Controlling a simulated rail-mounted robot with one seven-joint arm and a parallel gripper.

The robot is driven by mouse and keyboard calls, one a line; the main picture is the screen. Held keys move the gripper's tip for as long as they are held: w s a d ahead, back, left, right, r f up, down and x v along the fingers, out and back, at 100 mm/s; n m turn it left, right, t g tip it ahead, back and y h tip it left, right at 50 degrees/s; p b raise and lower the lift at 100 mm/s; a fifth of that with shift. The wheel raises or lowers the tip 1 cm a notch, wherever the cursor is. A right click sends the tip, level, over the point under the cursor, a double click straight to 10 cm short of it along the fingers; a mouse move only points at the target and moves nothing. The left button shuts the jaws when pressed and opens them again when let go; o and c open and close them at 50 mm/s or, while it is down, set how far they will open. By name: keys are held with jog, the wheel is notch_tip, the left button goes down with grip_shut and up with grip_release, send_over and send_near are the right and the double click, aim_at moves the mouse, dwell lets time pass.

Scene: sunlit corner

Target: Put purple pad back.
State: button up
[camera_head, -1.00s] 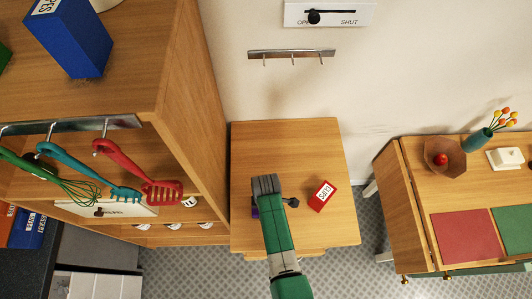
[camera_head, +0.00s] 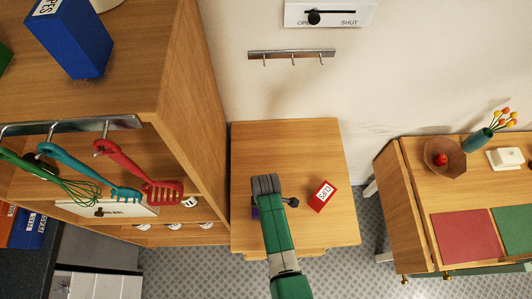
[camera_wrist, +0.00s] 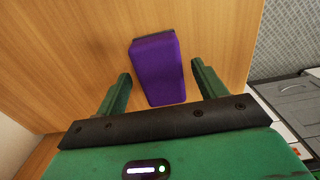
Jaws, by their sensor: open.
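The purple pad (camera_wrist: 158,72) is a block with a dark edge at its far end. It lies on the wooden table and shows between my fingers in the wrist view, with a gap on each side. My gripper (camera_wrist: 162,78) is open and empty; I cannot tell whether its fingertips reach down to the pad's height. In the head view my arm covers most of the pad, and only a purple sliver (camera_head: 254,212) shows at the left of my gripper.
A red labelled box (camera_head: 322,196) and a dark knob-like thing (camera_head: 291,202) are right of my gripper on the small table (camera_head: 285,145). A wooden shelf unit (camera_head: 190,100) stands close on the left. An empty hook rail (camera_head: 291,54) is on the wall.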

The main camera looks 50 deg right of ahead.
notch_tip(320, 180, up, 11)
jog(key=shift+f, duration=0.2)
dwell(0.5)
